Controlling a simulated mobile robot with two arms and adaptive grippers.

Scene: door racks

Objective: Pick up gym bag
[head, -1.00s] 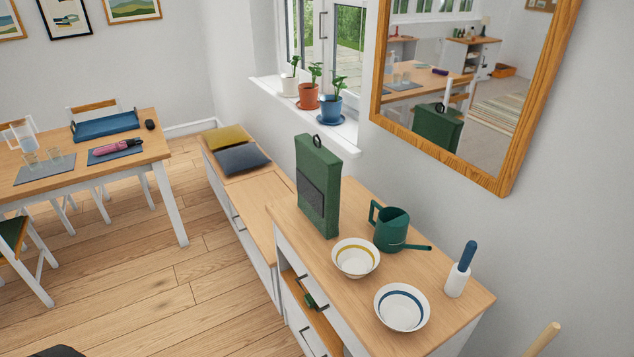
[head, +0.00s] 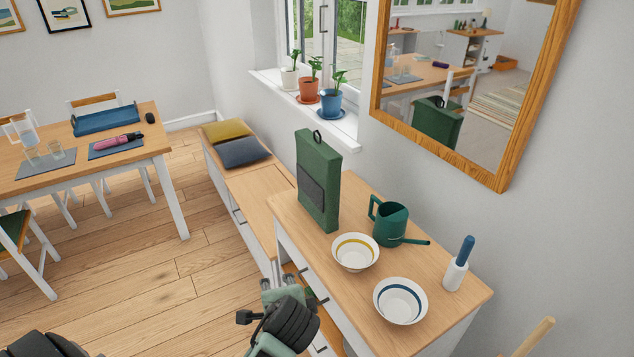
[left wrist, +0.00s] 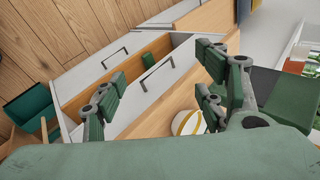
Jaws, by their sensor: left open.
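The gym bag looks like the tall, flat green bag (head: 318,180) with a dark front pocket and a small black top loop. It stands upright on the wooden cabinet top, near its far left end. My left gripper (head: 280,284) is open and empty, beside the cabinet front, lower than the bag and apart from it. In the left wrist view its spread fingers (left wrist: 160,90) have nothing between them. A dark green shape at the right, probably the bag (left wrist: 283,100), is partly hidden behind a finger. My right gripper is out of view.
Two bowls (head: 355,253) (head: 401,301), a green watering can (head: 390,222) and a blue-handled brush in a white holder (head: 456,270) share the cabinet top (head: 440,272). An open drawer (left wrist: 150,85) sticks out near my gripper. A mirror (head: 502,180) hangs above.

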